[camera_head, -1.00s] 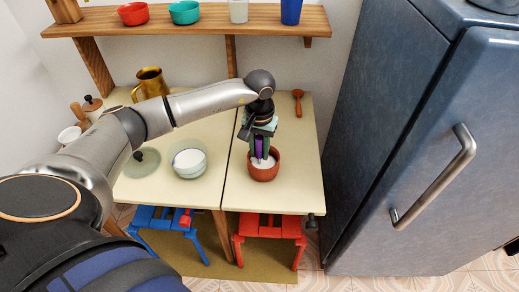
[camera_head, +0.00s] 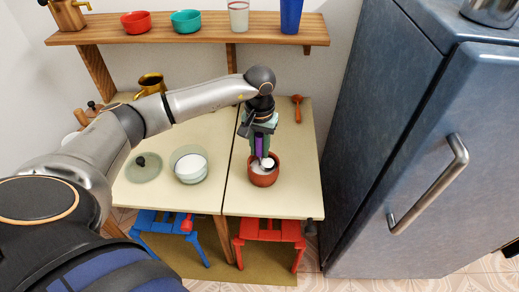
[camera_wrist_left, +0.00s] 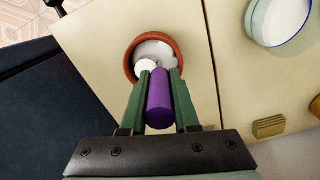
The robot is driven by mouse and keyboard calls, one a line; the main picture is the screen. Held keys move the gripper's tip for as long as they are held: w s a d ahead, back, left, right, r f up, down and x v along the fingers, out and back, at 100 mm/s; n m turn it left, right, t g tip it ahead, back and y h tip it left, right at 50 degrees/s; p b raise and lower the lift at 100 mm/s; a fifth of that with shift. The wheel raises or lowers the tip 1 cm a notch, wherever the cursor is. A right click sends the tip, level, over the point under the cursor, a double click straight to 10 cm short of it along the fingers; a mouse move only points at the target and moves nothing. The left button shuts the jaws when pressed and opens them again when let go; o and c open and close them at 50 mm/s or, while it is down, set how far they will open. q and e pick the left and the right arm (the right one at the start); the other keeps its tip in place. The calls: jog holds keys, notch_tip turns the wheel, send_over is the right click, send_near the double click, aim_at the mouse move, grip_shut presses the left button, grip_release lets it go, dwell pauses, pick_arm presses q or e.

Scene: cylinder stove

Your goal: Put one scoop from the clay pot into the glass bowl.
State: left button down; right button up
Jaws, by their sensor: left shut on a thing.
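My left gripper (camera_head: 260,152) is shut on the purple handle of a scoop (camera_wrist_left: 158,108) and points down over the clay pot. The scoop's round white end (camera_wrist_left: 146,66) shows at the pot's opening, at or just above the white contents; its exact height is hard to tell. The reddish-brown clay pot (camera_head: 263,180) stands on the right tabletop, and its rim shows in the wrist view (camera_wrist_left: 178,46). The glass bowl (camera_head: 190,176) stands to the left of the pot and holds white stuff. My right gripper is not in view.
A glass lid with a dark knob (camera_head: 143,168) lies left of the bowl. A brass mug (camera_head: 151,84) and an orange-brown spoon (camera_head: 297,107) are farther back. A shelf (camera_head: 215,33) with cups runs behind. A blue fridge (camera_head: 410,150) stands at right.

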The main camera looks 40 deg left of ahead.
aim_at(260, 134)
pick_arm(q)
jog(key=shift+r+p, duration=1.4)
jog(key=shift+r, duration=1.2)
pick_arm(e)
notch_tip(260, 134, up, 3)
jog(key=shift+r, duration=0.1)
